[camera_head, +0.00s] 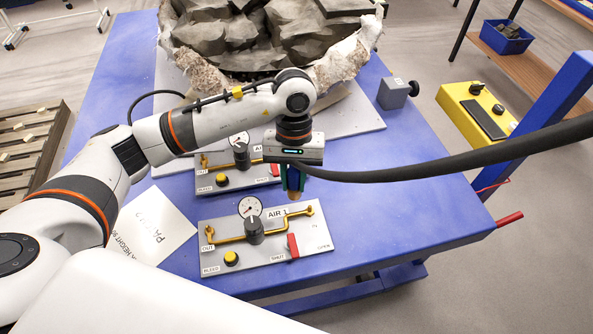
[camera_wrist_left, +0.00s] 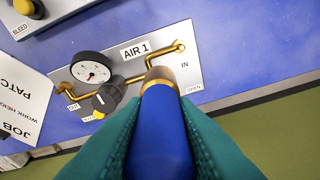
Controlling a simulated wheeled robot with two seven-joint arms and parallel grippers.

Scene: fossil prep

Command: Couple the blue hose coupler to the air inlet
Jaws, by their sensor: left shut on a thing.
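My left gripper (camera_head: 293,183) points down over the AIR 1 panel (camera_head: 317,238) and is shut on the blue hose coupler (camera_wrist_left: 160,125). The coupler is a blue cylinder with a brass end; in the head view its brass end (camera_head: 294,195) shows just below the fingers. The air inlet (camera_wrist_left: 179,46) is the brass pipe end near the IN label; it also shows in the head view (camera_head: 310,209). The coupler's tip appears close to the inlet, slightly off it in the wrist view. I cannot tell whether they touch. My right gripper is not in view.
The panel carries a gauge (camera_head: 250,207), a yellow bleed knob (camera_head: 231,258) and a red handle (camera_head: 293,246). A second panel (camera_head: 217,182) lies behind. A black hose (camera_head: 430,166) runs in from the right. A jacketed fossil (camera_head: 265,40) and a grey block (camera_head: 393,93) stand farther back.

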